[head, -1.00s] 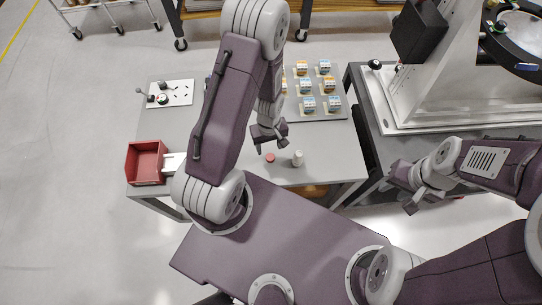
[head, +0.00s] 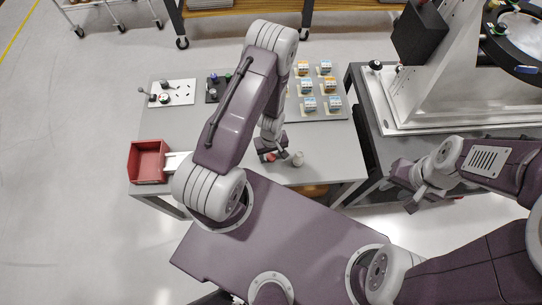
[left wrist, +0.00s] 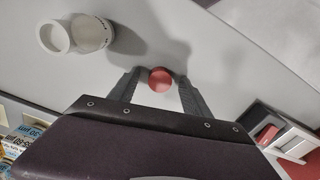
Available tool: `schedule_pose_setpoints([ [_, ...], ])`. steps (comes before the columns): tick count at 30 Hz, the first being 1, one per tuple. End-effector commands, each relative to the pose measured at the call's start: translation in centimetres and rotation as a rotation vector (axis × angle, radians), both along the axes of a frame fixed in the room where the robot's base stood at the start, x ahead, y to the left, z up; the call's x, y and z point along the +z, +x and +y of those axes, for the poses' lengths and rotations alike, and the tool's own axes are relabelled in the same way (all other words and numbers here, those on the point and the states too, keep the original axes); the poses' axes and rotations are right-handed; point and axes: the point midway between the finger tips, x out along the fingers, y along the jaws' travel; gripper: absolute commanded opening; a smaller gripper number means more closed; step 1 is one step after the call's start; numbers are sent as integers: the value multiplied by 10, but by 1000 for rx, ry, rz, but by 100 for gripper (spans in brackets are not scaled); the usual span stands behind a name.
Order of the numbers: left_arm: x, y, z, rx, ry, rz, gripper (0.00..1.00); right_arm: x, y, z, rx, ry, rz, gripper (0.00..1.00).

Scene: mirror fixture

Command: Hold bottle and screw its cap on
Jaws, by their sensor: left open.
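The white bottle (head: 298,158) stands uncapped near the front edge of the grey table. In the left wrist view the bottle (left wrist: 92,33) shows its open mouth, left of the gripper. The red cap (head: 270,157) lies on the table left of the bottle; the cap (left wrist: 160,80) also shows in the left wrist view. My left gripper (head: 272,153) is open, low over the cap. In the left wrist view its fingers (left wrist: 158,78) stand on either side of the cap, with small gaps. My right gripper (head: 402,196) is open and empty, off the table's right side.
A red bin (head: 147,161) sits at the table's left edge. A tray (head: 325,112) with several small boxed parts is behind the bottle. A white panel (head: 172,92) with knobs is at the back left. A metal fixture (head: 440,85) stands on the right table.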

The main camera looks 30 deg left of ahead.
Motion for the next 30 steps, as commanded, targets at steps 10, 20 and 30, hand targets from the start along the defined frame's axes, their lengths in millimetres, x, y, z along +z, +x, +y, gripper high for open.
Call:
schedule_pose_setpoints([
  [10,0,0,0,0,0,0,29,0,0,0,0,0,0,36],
  [20,0,0,0,0,0,0,0,0,0,0,0,0,0,36],
  [30,33,2,0,0,1,-6,0,-6,0,0,0,0,0,36],
])
